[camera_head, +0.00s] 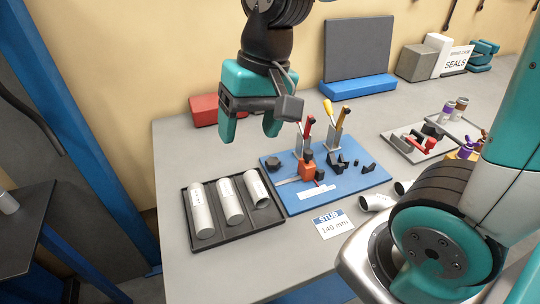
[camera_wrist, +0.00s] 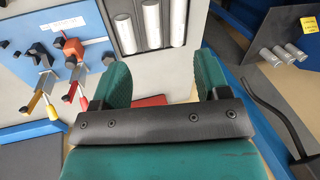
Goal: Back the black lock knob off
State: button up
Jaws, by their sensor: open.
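A blue board (camera_head: 345,185) lies on the bench. On it stands an orange clamp block (camera_head: 307,170) on a pale bar, with a small black knob (camera_head: 319,176) at its side; the block also shows in the wrist view (camera_wrist: 73,47). A separate black knob (camera_head: 273,165) sits near the board's left edge, also in the wrist view (camera_wrist: 108,58). I cannot tell for certain which is the lock knob. My gripper (camera_head: 250,128) is open and empty, above and behind the board's left side. Its two teal fingers show in the wrist view (camera_wrist: 162,82), apart from everything.
A black tray (camera_head: 238,237) with white tubes stands left of the board. Red-handled and yellow-handled tools (camera_head: 328,108) stand upright at the board's back. A "STUB 140 mm" card (camera_head: 333,224) lies in front. A red box (camera_head: 203,110) is behind. The bench's left front is clear.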

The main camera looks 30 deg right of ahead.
jog(key=w+d+f+m+h+b, duration=0.15)
jog(key=w+d+f+m, duration=0.25)
jog(key=w+d+m, duration=0.4)
jog(key=m+h, duration=0.1)
jog(key=m, duration=0.6)
send_over(273, 160)
notch_tip(273, 160, down, 4)
jog(key=shift+m+g, duration=0.3)
jog(key=shift+m, duration=0.1)
notch_tip(273, 160, down, 16)
jog(key=shift+s+a+r+p, duration=0.1)
jog(key=shift+p, duration=1.05)
jog(key=shift+f, duration=0.65)
jog(key=c, duration=0.9)
